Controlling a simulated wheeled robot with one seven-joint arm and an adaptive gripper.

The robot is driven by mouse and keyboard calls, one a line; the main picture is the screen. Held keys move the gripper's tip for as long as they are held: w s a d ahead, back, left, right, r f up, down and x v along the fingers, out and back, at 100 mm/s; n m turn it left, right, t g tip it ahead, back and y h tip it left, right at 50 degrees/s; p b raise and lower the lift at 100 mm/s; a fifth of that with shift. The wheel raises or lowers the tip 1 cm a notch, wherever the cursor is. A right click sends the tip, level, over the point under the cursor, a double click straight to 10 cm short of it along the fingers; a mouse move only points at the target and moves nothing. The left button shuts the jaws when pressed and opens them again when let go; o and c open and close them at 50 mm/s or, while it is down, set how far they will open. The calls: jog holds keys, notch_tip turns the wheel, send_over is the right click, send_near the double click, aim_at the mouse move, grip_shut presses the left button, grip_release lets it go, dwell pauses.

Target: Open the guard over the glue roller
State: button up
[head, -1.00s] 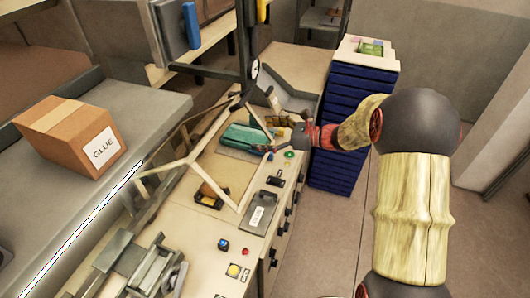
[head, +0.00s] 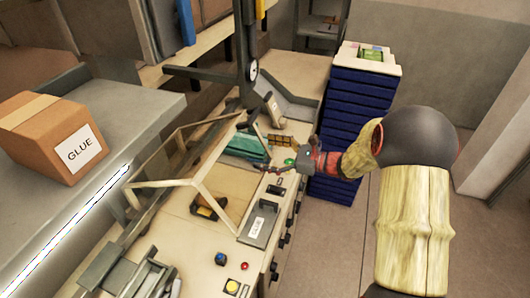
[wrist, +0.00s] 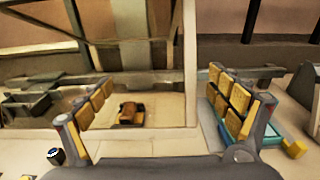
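The guard (head: 196,182) is a cream-edged, see-through frame in the head view. It stands over a tan bed on the machine, apparently lowered. A small yellow-and-black part (head: 206,211) sits on the bed near it; it also shows in the wrist view (wrist: 131,113). I cannot clearly make out the glue roller. My gripper (head: 272,153) is to the right of the guard, near its far end, beside a teal block (head: 243,149). In the wrist view my gripper (wrist: 158,92) is open, its yellow-padded fingers wide apart with nothing held between them. Contact with the guard cannot be told.
A GLUE-labelled plate (head: 257,228), a blue button (head: 220,259) and a yellow button (head: 232,287) lie along the machine's front. A dark post (head: 245,50) rises behind. A blue stack (head: 350,130) stands right. A glue box (head: 52,138) sits on the left counter.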

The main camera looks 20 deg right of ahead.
jog(key=s+d+r+p, duration=0.3)
jog(key=s+d+r, duration=0.1)
jog(key=d, duration=0.2)
jog(key=shift+s+d, duration=0.25)
jog(key=shift+s, duration=0.1)
dwell(0.6)
jog(key=shift+p, duration=0.4)
jog(key=shift+c, duration=0.4)
